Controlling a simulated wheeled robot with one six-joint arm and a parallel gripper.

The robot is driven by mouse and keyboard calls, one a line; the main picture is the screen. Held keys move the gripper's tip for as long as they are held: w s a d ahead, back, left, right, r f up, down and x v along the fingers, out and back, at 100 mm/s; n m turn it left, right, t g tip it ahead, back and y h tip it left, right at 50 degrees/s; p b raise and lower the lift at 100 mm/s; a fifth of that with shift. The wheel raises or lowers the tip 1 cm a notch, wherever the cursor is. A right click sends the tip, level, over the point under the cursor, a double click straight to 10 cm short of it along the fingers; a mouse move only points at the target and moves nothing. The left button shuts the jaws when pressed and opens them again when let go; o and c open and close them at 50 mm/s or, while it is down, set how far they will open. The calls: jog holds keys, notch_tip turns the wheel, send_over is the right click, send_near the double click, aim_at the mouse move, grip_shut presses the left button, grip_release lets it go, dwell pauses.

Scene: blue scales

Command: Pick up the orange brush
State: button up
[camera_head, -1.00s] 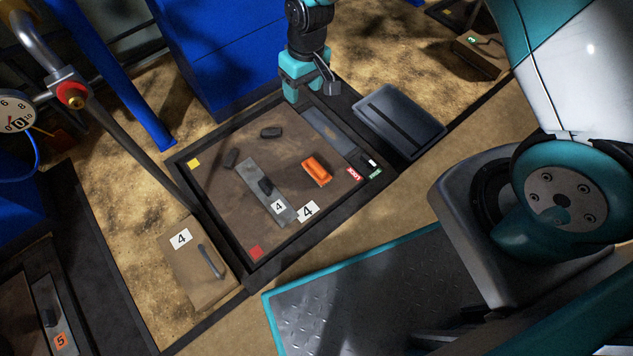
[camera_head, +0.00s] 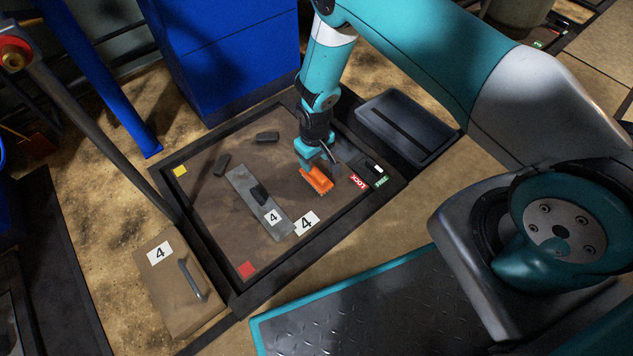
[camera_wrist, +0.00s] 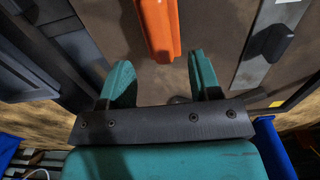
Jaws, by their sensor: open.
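The orange brush (camera_head: 318,180) lies on the brown panel surface, right of its middle, in the head view. In the wrist view the brush (camera_wrist: 158,28) shows at the top centre, its near end just beyond the gap between the fingertips. My gripper (camera_head: 317,162) is at the brush's far end in the head view and hides a little of it. In the wrist view my gripper (camera_wrist: 160,75) has its two teal fingers apart with nothing between them. Whether the fingers touch the brush cannot be told.
The brown panel (camera_head: 210,215) has a raised dark frame. A grey strip with a dark handle (camera_head: 259,195) lies left of the brush. A dark tray (camera_head: 408,125) is at the right. A blue cabinet (camera_head: 230,50) stands behind.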

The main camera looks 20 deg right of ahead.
aim_at(316, 171)
jog(key=f+b, duration=0.1)
jog(key=f, duration=0.1)
jog(key=f+b, duration=0.3)
jog(key=shift+s+d+f, duration=0.1)
jog(key=shift+s+f, duration=0.3)
jog(key=shift+r, duration=0.1)
jog(key=c, duration=1)
